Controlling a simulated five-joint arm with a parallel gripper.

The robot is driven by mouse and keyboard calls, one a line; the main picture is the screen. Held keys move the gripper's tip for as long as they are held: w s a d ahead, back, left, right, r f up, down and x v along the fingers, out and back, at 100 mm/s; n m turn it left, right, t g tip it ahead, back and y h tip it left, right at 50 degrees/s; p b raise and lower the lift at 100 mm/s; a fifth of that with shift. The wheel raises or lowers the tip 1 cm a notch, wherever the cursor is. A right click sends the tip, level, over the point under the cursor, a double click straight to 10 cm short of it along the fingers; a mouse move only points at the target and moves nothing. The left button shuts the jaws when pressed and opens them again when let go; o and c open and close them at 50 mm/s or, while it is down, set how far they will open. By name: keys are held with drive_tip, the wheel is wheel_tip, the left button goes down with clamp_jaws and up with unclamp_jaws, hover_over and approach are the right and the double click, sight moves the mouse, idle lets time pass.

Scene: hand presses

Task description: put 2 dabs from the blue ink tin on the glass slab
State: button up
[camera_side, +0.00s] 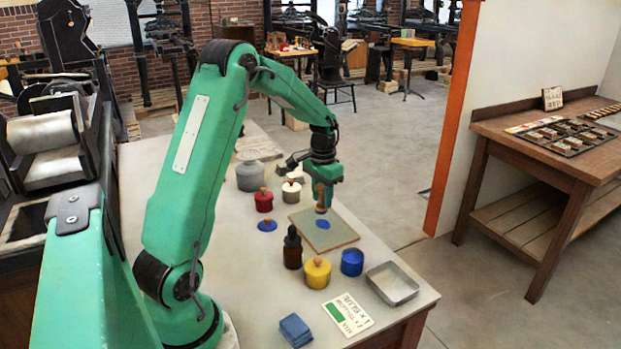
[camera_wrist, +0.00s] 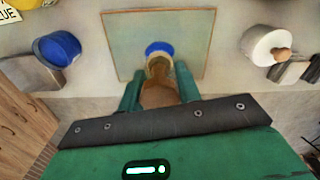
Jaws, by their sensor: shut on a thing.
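My gripper (camera_side: 323,183) is shut on a wooden-handled dabber (camera_side: 321,198), held upright over the glass slab (camera_side: 340,238). In the wrist view my gripper (camera_wrist: 158,85) grips the dabber (camera_wrist: 160,72) in front of the slab (camera_wrist: 195,30). A blue ink spot (camera_side: 323,224) lies on the slab just below the dabber's end; it also shows in the wrist view (camera_wrist: 158,47). Whether the dabber touches the slab is hard to tell. The blue ink tin (camera_side: 352,262) stands open beside the slab, and also shows in the wrist view (camera_wrist: 57,48). Its blue lid (camera_side: 267,225) lies on the table.
A yellow tin (camera_side: 317,273), red tin (camera_side: 264,201) and white tin (camera_side: 291,192) stand lidded around the slab. A dark bottle (camera_side: 292,250) stands close to its near side. A metal tray (camera_side: 392,285), card (camera_side: 347,315) and blue cloth (camera_side: 296,330) lie toward the front.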

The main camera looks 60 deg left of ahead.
sight(322, 205)
drive_tip(key=shift+f, duration=1.75)
drive_tip(key=shift+f, duration=0.65)
idle(1.4)
drive_tip(key=shift+r, duration=3.65)
